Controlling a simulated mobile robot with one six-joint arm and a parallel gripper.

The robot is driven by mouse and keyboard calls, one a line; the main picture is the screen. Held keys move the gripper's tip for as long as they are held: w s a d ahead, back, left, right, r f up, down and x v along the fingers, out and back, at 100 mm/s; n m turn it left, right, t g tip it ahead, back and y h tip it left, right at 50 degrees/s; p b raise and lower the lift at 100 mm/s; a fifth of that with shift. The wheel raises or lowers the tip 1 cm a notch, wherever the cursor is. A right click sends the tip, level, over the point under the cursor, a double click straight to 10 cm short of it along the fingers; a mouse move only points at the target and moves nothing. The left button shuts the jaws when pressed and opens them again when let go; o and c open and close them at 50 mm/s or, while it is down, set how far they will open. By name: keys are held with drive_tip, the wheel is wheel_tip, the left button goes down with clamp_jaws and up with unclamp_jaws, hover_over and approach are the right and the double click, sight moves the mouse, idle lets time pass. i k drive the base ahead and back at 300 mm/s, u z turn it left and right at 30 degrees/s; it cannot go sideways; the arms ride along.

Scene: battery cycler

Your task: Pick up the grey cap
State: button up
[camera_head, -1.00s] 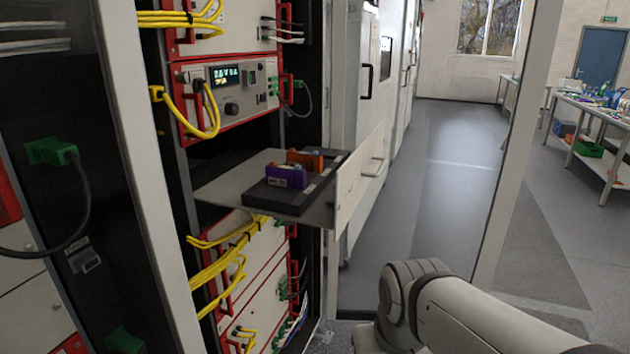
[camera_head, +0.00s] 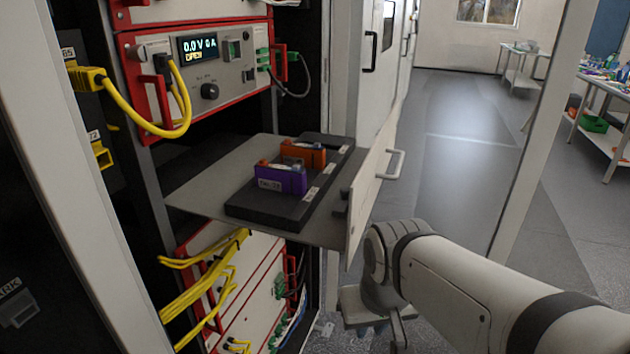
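I cannot pick out the grey cap for certain. A black tray (camera_head: 262,208) lies on a pulled-out grey shelf (camera_head: 205,190). On it stand a purple holder (camera_head: 281,180) with a white label and an orange holder (camera_head: 303,153) behind it. Small greyish parts show on top of both holders, too small to make out. A small dark piece (camera_head: 341,201) sits on the shelf near its front panel. My arm comes in from the lower right, in front of the shelf and below it.
The shelf's white front panel (camera_head: 372,190) has a handle (camera_head: 395,163). Above is a red-framed cycler unit (camera_head: 208,75) with a lit display and a yellow cable (camera_head: 147,128). More yellow cables (camera_head: 205,292) hang below the shelf. Open floor (camera_head: 455,160) lies to the right.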

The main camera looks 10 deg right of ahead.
sight(341, 207)
drive_tip(key=u, duration=0.05)
drive_tip(key=k, duration=1.25)
drive_tip(key=z, duration=0.75)
drive_tip(key=i, duration=1.7)
drive_tip(key=u, duration=0.5)
